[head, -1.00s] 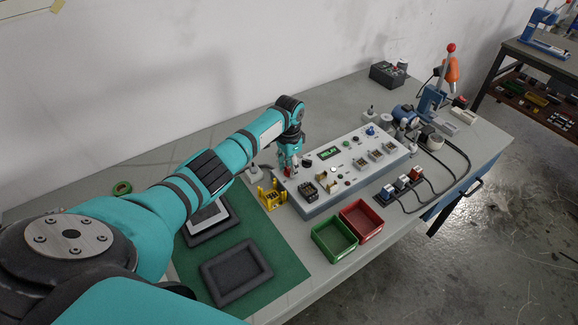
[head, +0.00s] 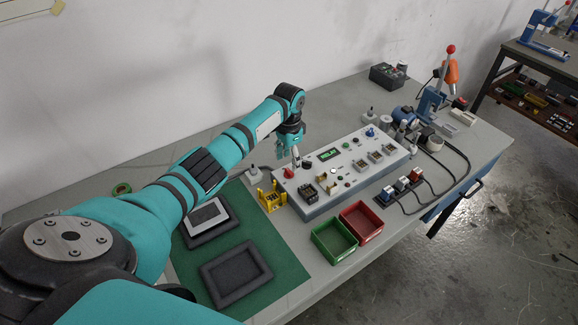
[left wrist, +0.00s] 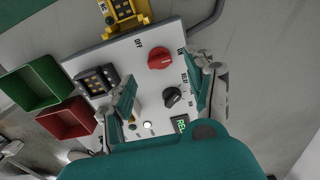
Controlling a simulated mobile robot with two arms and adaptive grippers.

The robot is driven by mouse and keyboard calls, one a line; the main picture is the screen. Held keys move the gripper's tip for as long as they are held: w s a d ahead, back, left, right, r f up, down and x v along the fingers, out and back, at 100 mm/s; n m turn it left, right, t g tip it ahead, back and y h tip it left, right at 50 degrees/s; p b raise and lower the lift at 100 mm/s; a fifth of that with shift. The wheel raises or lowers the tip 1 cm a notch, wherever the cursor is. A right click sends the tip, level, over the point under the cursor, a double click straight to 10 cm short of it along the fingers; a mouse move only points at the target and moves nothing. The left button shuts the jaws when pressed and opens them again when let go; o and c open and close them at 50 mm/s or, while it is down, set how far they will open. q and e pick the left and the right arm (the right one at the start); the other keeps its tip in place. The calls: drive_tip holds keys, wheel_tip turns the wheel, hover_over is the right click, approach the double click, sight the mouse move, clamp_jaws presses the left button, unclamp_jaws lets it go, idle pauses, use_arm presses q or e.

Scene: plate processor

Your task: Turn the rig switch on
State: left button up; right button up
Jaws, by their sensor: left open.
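The rig panel (head: 322,192) is a white-topped box on the bench. The red rotary knob (head: 289,173) sits at its near left end. In the left wrist view the red knob (left wrist: 159,59) lies between printed OFF and ON labels; which one it points to is not clear. A black knob (left wrist: 172,97) and a lit green display (left wrist: 181,124) are beside it. My left gripper (head: 297,163) is open and empty, just right of and behind the red knob in the head view. Its fingers (left wrist: 160,88) show either side of the black knob, apart from the red one. My right gripper is out of view.
A yellow fixture (head: 271,197) stands left of the panel. Green (head: 333,239) and red (head: 362,221) bins stand in front. A green mat (head: 285,262) holds dark frames. A lever press (head: 433,100) and cables are at the far right.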

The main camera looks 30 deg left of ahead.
sight(289, 170)
use_arm(q)
wheel_tip(289, 170, up, 8)
idle(0.7)
